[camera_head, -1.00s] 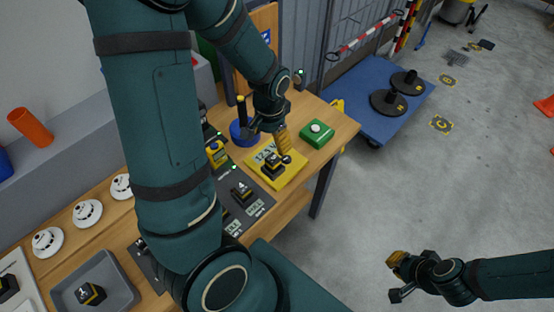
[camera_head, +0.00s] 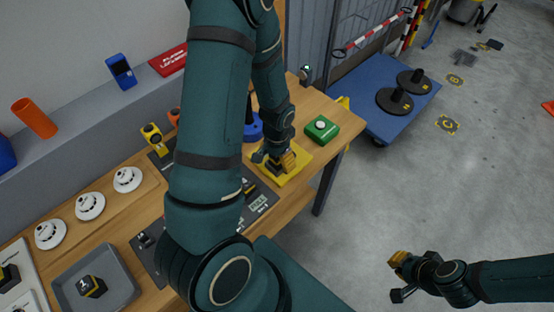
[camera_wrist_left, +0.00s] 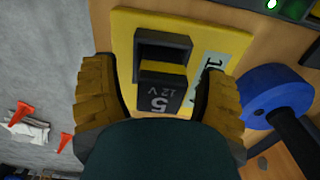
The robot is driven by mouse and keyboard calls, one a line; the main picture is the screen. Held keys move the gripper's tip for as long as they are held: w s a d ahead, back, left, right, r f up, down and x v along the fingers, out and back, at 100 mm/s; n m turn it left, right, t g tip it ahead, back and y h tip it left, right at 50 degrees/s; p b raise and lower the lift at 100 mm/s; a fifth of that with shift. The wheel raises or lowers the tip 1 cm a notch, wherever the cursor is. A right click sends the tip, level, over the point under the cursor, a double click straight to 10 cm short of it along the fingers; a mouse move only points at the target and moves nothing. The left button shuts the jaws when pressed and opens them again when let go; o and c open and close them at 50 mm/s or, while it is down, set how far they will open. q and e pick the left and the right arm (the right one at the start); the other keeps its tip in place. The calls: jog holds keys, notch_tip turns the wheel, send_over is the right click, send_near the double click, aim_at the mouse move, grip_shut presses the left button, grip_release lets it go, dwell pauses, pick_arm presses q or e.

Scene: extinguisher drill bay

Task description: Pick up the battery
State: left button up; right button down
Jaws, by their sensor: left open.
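A black battery with a yellow band, marked 5 and 12 V (camera_wrist_left: 163,95), stands on a yellow pad (camera_wrist_left: 215,40) in the left wrist view. My left gripper (camera_wrist_left: 157,78) is open, with one ribbed yellow finger on each side of the battery; I cannot tell whether they touch it. In the head view my left gripper (camera_head: 274,160) is low over the yellow pad (camera_head: 296,172) and mostly hides that battery. My right gripper (camera_head: 399,276) is over the floor at lower right, away from the bench; its opening is unclear.
A blue-based post (camera_wrist_left: 275,95) stands close beside the pad. A green box with a white button (camera_head: 321,129) is right of it. Another battery (camera_head: 90,287) sits in a grey tray (camera_head: 122,283). White detectors (camera_head: 90,205) line the bench. A blue trolley (camera_head: 372,118) stands beyond.

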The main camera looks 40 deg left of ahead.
pick_arm(q)
grip_shut()
dwell(0.4)
